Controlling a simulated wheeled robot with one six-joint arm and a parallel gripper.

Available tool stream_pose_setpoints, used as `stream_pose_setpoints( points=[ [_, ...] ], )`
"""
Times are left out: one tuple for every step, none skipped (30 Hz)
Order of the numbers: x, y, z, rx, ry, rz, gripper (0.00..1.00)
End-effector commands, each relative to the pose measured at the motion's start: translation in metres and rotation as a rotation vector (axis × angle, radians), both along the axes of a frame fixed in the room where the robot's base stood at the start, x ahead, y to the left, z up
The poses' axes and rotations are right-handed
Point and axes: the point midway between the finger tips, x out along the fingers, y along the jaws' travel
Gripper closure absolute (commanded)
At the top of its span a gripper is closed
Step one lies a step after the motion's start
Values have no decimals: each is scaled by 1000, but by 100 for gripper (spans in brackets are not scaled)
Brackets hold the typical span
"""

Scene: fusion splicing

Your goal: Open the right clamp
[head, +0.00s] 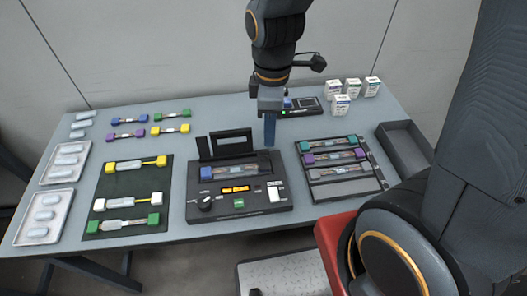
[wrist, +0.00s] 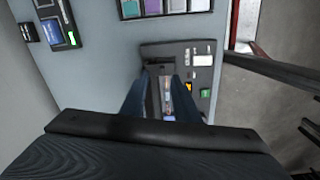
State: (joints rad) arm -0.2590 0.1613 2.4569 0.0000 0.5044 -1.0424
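The black splicer (head: 238,208) stands at the middle of the table with its dark lid panel (head: 231,142) raised. A clear fibre piece with a blue end (head: 206,173) lies in its channel, the blue end at the left. The right clamp is at the right end of this channel; it is too dark and small to tell its state. My gripper (head: 270,143) points down behind the splicer's right end. In the wrist view its two fingers (wrist: 160,78) stand apart on either side of the channel, with nothing seen between them. Contact with the splicer cannot be told.
A dark mat (head: 130,180) with several fibre holders lies left of the splicer. A rack (head: 323,199) with coloured holders lies right, beside an empty grey bin (head: 407,150). White boxes (head: 341,104) and a small device (head: 302,110) stand behind. White trays (head: 47,214) are far left.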

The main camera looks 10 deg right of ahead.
Motion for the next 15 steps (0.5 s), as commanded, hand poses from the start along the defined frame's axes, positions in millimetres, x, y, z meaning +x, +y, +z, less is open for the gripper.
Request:
stream_pose_setpoints(
  points=[
    [0,7,-3,-3,6,78,72],
    [0,9,-4,-5,9,117,72],
    [-1,12,-5,-5,12,159,72],
    [-1,14,-6,-6,14,186,72],
    [-1,15,-7,-6,16,206,72],
    [-1,16,-8,-7,18,223,72],
    [-1,16,-9,-8,20,232,72],
    [-1,16,-11,-8,20,238,72],
    [-1,16,-14,-8,20,241,72],
    [-1,16,-16,-8,20,241,72],
    [-2,16,-19,-7,22,240,72],
    [-2,16,-24,-8,22,239,72],
    [-2,16,-28,-7,22,239,72],
    [-2,16,-32,-8,23,239,72],
    [-2,16,-38,-8,22,238,72]
  ],
)
